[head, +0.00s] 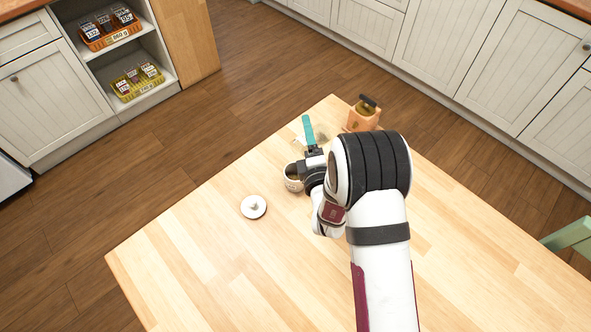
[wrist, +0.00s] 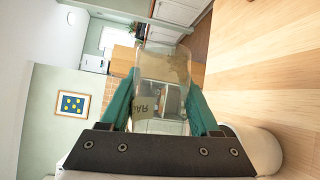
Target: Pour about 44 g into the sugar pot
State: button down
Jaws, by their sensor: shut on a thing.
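My gripper (head: 308,134) is shut on a clear container (wrist: 160,88), held between its teal fingers in the wrist view. The container is see-through, with a tan tint towards its far end and part of some lettering visible. In the head view only a small pale part of it (head: 298,141) shows beside the fingers. A small white pot (head: 291,184), which looks like the sugar pot, stands open on the table just below and left of the gripper, with brownish contents. My wrist hides its right side. How much is in the container I cannot tell.
A round white lid with a knob (head: 254,207) lies on the wooden table (head: 190,250), left of the pot. An orange-brown box-shaped thing with a dark top (head: 361,117) stands near the far corner. The table's left part is clear. Trays of labelled packs (head: 108,29) sit on shelves beyond.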

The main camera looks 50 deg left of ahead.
jog(key=shift+s+r+n+t+y+p, duration=0.35)
jog(key=shift+r+n+t+y+p, duration=0.2)
jog(key=shift+n, duration=0.55)
dwell(2.6)
jog(key=m, duration=0.1)
jog(key=w+f+m+g+h, duration=0.1)
jog(key=m, duration=0.1)
jog(key=f+m+g+h, duration=0.1)
jog(key=shift+w+f+m+g, duration=0.25)
jog(key=shift+m, duration=0.15)
jog(key=f+m+g, duration=0.1)
jog(key=m, duration=0.1)
jog(key=m+g+h, duration=0.1)
jog(key=g, duration=0.1)
jog(key=w+f+m+g, duration=0.1)
jog(key=m, duration=0.1)
jog(key=shift+d+f+m+g+b, duration=0.1)
jog(key=shift+f+m+g+b, duration=0.2)
jog(key=shift+f+b, duration=0.05)
jog(key=w+f+m+g, duration=0.1)
jog(key=f+m+g, duration=0.1)
jog(key=f, duration=0.1)
jog(key=shift+w, duration=0.4)
jog(key=shift+w+d+f+m+g+b, duration=0.1)
jog(key=shift+w+f+m+g+b, duration=0.1)
jog(key=shift+w+m+g, duration=0.3)
jog(key=shift+w+f+m+g+b, duration=0.15)
jog(key=shift+w+f+m+g, duration=0.1)
jog(key=shift+m+g, duration=0.35)
jog(key=shift+d+r, duration=0.1)
